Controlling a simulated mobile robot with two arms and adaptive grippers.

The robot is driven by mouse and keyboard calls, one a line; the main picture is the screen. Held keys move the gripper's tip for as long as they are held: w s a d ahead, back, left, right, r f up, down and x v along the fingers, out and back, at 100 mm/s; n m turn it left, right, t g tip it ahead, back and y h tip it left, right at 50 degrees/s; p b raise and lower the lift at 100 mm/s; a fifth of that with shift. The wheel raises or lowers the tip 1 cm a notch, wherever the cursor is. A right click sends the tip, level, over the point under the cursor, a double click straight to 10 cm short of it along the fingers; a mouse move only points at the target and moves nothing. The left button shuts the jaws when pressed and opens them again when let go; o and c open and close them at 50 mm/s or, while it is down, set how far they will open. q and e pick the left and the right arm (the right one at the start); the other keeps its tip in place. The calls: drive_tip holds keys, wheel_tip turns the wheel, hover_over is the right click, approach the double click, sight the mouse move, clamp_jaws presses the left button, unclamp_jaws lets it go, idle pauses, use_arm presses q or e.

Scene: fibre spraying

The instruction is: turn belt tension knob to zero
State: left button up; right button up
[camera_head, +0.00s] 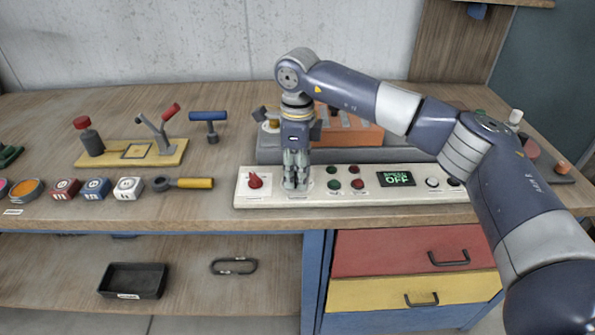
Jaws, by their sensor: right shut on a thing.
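A white control panel (350,198) lies along the front of the workbench. My right gripper (296,186) points straight down at the left part of this panel, with its fingers shut on a control taken to be the belt tension knob. The fingers hide nearly all of that knob, so its setting cannot be read. A display (397,179) on the panel shows green text ending in "OFF". My left gripper is not in view.
Several red and green buttons (357,184) sit right of the gripper. A grey machine with an orange block (355,134) stands close behind. Labelled cubes (96,189), a yellow-handled tool (190,183) and a yellow clamp base (130,153) lie left. Red and yellow drawers (390,250) are below.

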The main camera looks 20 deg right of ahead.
drive_tip(key=o, duration=1.1)
drive_tip(key=shift+c, duration=0.2)
drive_tip(key=shift+r, duration=0.1)
wheel_tip(320, 180, up, 12)
